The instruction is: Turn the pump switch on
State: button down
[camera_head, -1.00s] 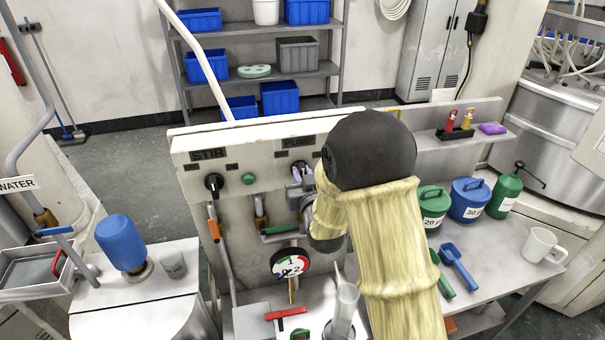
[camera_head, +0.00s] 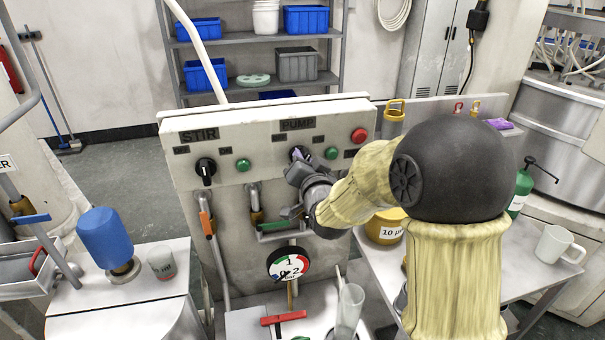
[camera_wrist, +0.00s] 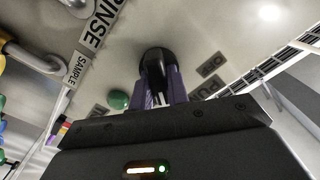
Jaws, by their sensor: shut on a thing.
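The pump switch is a black rotary knob under the PUMP label (camera_head: 297,124) on the pale control panel (camera_head: 260,124). In the wrist view the knob (camera_wrist: 154,62) sits between the purple fingers of my gripper (camera_wrist: 161,90). In the head view my gripper (camera_head: 297,168) reaches the panel from the lower right and is shut on the knob, covering most of it. The knob's pointer direction cannot be told.
The STIR knob (camera_head: 205,168) and a green button (camera_head: 243,165) are to the left. Another green button (camera_head: 331,153) and a red button (camera_head: 358,135) are close on the right. Pipes and a gauge (camera_head: 289,264) are below.

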jog(key=m+b, duration=0.4)
jog(key=shift+d+f, duration=0.1)
jog(key=shift+f, duration=0.15)
jog(key=shift+r+m+b, duration=0.1)
jog(key=shift+m+b, duration=0.3)
jog(key=shift+m, duration=0.1)
jog(key=c, duration=1.4)
grip_release()
jog(key=shift+o, duration=0.2)
jog(key=b+v, duration=0.3)
jog(key=v, duration=1.4)
jog(key=shift+s, duration=0.2)
